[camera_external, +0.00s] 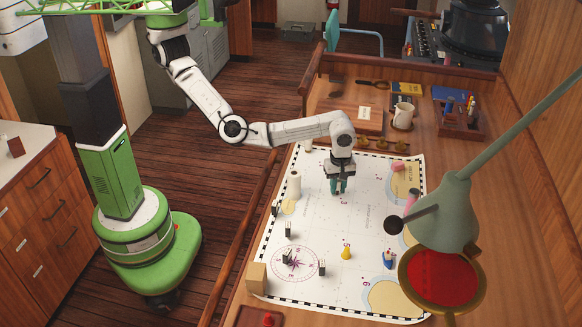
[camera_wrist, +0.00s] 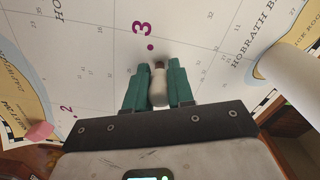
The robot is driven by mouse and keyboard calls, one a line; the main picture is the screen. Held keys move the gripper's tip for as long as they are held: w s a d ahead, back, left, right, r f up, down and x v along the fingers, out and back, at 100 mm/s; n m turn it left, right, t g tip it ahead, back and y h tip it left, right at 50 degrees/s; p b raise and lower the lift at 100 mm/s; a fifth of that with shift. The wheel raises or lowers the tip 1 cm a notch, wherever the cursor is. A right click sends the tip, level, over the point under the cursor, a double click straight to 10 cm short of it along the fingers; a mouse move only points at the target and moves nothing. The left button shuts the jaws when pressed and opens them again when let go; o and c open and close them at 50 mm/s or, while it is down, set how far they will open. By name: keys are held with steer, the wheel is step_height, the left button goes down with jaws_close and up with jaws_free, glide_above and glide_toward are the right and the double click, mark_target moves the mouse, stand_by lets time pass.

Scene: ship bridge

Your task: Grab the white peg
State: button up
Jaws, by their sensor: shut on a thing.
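The white peg (camera_wrist: 157,92) shows in the wrist view between the two teal fingers of my gripper (camera_wrist: 159,78), which are shut on it. It has a pale, rounded body and a dark brown end pointing away from the camera. In the external view my gripper (camera_external: 338,186) points down over the upper middle of the chart (camera_external: 325,222). The peg is hidden there by the fingers. I cannot tell whether it touches the chart or is just above it.
A yellow piece (camera_external: 346,253), a blue-and-white piece (camera_external: 389,260) and several small dark pieces stand on the lower chart. A lamp (camera_external: 440,215) hangs over the right side. A mug (camera_external: 402,116) stands behind.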

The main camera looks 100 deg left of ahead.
jaws_close()
steer(key=shift+r, duration=0.15)
